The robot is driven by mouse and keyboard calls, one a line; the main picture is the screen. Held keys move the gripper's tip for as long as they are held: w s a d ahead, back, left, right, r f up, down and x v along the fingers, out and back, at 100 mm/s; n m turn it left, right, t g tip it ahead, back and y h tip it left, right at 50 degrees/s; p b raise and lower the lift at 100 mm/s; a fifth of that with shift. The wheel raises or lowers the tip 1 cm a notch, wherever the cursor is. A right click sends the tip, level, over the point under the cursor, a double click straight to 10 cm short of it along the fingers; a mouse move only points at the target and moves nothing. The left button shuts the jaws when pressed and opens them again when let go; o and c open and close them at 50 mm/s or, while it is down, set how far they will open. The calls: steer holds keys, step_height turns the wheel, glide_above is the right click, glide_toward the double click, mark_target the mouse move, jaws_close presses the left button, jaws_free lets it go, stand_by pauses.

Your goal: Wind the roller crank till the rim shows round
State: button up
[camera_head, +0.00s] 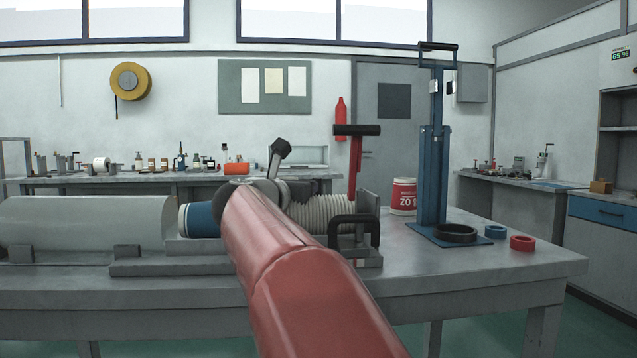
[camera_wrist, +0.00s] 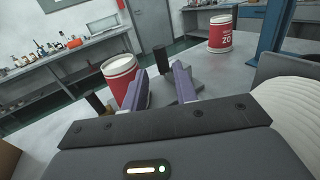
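The roller machine's ribbed cream cylinder (camera_head: 322,214) lies on the bench, right of my red arm; a pale ribbed surface also shows in the wrist view (camera_wrist: 296,112). A red lever (camera_head: 355,168) with a black crossbar handle stands upright at its right end. My gripper (camera_wrist: 158,80) is open, its two purple-grey fingers apart with nothing held. A black upright knob (camera_wrist: 161,58) shows just beyond the gap; I cannot tell if it is the crank's grip. A red cup with a white top (camera_wrist: 119,82) is beside the left finger. My arm hides part of the machine.
A blue press (camera_head: 433,180) stands on the right, with a black ring (camera_head: 455,234), a blue ring (camera_head: 495,232) and a red ring (camera_head: 522,243) near its base. A red-and-white tub (camera_head: 403,196) is behind. A large grey cylinder (camera_head: 80,222) lies at left.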

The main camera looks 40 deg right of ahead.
steer(key=p+x, duration=0.1)
steer(key=x, duration=0.6)
steer(key=shift+w+d, duration=0.15)
steer(key=shift+d, duration=0.1)
steer(key=shift+c, duration=0.4)
jaws_close()
steer(key=shift+w+m+g+h+p, duration=0.2)
steer(key=shift+m+g+h+p, duration=0.15)
steer(key=shift+g, duration=0.2)
steer(key=shift+w+m+g+h+p, duration=0.15)
steer(key=shift+w+m+g+p, duration=0.1)
steer(key=shift+m+g, duration=0.25)
steer(key=shift+o, duration=0.4)
jaws_free()
steer(key=shift+s+a, duration=0.1)
steer(key=b+v, duration=0.1)
steer(key=v, duration=0.6)
steer(key=shift+s+a+b, duration=0.1)
steer(key=shift+a+b, duration=0.25)
